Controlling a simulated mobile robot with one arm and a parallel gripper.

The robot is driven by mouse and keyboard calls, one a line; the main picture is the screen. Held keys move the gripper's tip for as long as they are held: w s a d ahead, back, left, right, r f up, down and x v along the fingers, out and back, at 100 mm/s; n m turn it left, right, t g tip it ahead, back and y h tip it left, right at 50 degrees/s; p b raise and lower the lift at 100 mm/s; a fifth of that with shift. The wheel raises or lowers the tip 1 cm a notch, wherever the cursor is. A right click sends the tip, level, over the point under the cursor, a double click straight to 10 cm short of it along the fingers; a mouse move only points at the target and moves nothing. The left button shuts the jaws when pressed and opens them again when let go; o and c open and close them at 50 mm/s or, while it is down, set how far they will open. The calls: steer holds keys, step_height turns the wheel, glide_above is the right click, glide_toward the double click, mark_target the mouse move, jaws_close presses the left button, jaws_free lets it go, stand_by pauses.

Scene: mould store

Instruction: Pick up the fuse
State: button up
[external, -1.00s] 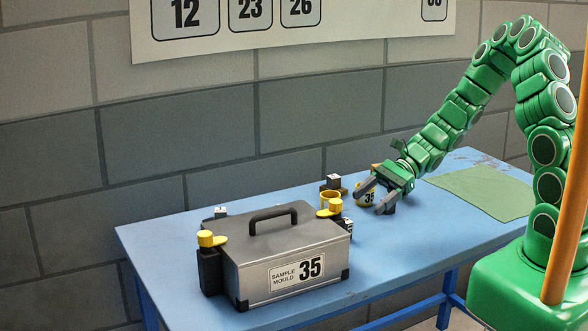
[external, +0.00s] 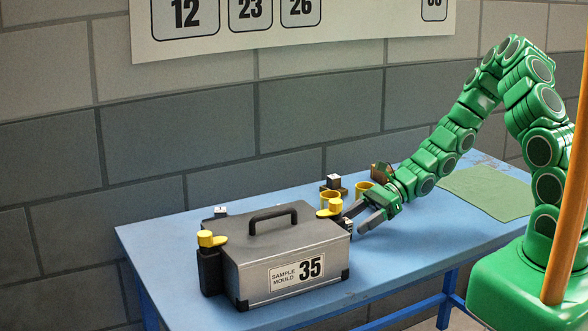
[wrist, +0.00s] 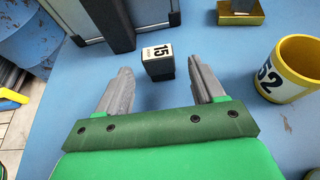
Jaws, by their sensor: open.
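A small dark block with a white top label reading 15 (wrist: 158,70), which I take to be the fuse, stands on the blue table in the wrist view. My gripper (wrist: 160,82) is open, with one grey finger on each side and the block near the fingertips, apart from both. In the external view my gripper (external: 355,221) is low over the table, just right of the grey mould case. The block (external: 348,224) is partly hidden there by a finger and the case.
The grey case marked 35 (external: 255,255) with yellow clamps stands left of the gripper. A yellow numbered cup (wrist: 296,62) and a brass-based block (wrist: 240,17) stand to the right in the wrist view. A green mat (external: 485,192) lies on the table's right end.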

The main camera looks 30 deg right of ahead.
mark_target(349, 224)
steer(key=shift+r+x, duration=0.15)
steer(key=shift+x, duration=0.6)
steer(key=shift+r+x, duration=0.15)
steer(key=shift+x, duration=1.65)
steer(key=c, duration=1)
